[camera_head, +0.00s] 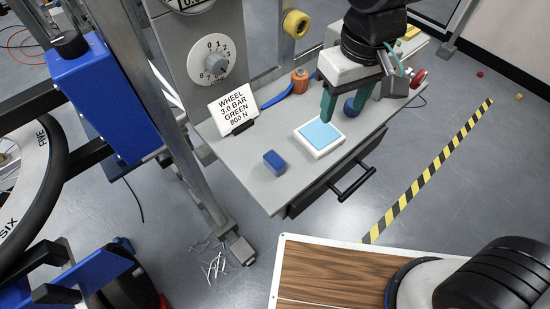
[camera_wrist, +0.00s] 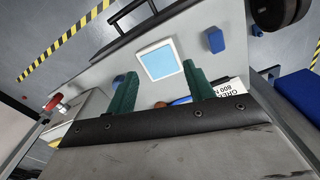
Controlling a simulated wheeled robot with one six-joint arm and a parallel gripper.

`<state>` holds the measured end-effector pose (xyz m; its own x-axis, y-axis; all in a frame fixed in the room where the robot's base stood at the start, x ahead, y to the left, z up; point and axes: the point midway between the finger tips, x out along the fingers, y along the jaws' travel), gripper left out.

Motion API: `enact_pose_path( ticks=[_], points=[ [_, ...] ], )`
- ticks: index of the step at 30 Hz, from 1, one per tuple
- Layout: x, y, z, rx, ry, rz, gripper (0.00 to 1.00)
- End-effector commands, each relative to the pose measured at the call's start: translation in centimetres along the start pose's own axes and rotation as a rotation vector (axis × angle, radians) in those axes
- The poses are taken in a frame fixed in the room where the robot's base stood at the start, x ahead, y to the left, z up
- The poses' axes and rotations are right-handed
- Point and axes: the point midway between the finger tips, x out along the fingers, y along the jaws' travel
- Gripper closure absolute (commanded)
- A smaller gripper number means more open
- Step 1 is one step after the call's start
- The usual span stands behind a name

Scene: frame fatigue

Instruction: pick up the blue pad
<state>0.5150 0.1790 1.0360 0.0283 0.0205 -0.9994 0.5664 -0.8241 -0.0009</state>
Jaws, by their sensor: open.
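A small dark blue block (camera_head: 274,161) lies near the front left of the grey bench top, and it shows in the wrist view (camera_wrist: 215,39). To its right is a square white holder with a light blue top (camera_head: 320,135), also in the wrist view (camera_wrist: 158,60). I cannot tell by name which of these is the blue pad. My gripper (camera_head: 345,112) points down with its green fingers apart and nothing held. It is just behind and right of the white holder, away from the blue block. The fingers (camera_wrist: 160,72) also show in the wrist view.
A sign card (camera_head: 232,108) stands on the bench behind the blue block. An orange item (camera_head: 299,80) and a blue handle (camera_head: 276,97) lie further back. A dark blue round thing (camera_head: 350,107) shows between my fingers. A drawer handle (camera_head: 352,183) juts out in front.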

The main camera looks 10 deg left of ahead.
Motion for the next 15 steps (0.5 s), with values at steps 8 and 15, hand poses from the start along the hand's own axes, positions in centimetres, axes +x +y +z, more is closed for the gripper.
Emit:
enact_pose_path(
  ticks=[8,15],
  points=[
    [5.7,-10.1,-3.7,-0.234,-0.035,-0.003,0.47],
    [8.2,-11.6,-3.9,-0.263,-0.039,-0.003,0.47]
  ],
)
